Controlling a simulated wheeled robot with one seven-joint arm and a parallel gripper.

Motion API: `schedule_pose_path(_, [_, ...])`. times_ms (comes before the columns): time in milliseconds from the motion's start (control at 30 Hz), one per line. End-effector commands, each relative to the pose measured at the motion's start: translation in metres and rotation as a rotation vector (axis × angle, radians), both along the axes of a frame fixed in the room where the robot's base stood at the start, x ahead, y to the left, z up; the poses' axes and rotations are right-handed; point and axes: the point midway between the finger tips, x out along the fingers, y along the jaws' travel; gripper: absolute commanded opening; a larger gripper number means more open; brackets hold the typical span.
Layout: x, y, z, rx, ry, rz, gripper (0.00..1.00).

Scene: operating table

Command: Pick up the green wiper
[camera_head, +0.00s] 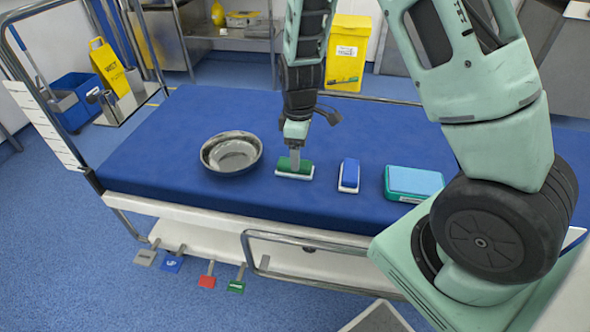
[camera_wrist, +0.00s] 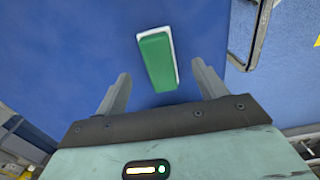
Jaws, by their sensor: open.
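The green wiper (camera_head: 304,166) is a small green block on a white base, lying on the blue operating table (camera_head: 160,150) near its front edge. My gripper (camera_head: 295,164) points down right over it in the head view and hides part of its top.
A metal bowl (camera_head: 231,153) stands left of the wiper. A blue wiper (camera_head: 349,173) and a light-blue and green box (camera_head: 413,182) lie to the right. A metal rail (camera_head: 300,240) runs along the table's front. The table left of the bowl is clear.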

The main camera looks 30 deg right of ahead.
Motion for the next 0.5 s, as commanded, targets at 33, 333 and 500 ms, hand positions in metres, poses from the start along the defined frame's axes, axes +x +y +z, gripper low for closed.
schedule_pose_path(33, [0.0, 0.0, -0.003, -0.001, 0.001, 0.0, 0.71])
schedule_pose_path(333, [0.008, 0.005, -0.044, -0.001, 0.002, 0.0, 0.71])
schedule_pose_path(500, [0.008, 0.006, -0.053, 0.0, 0.0, 0.001, 0.71])
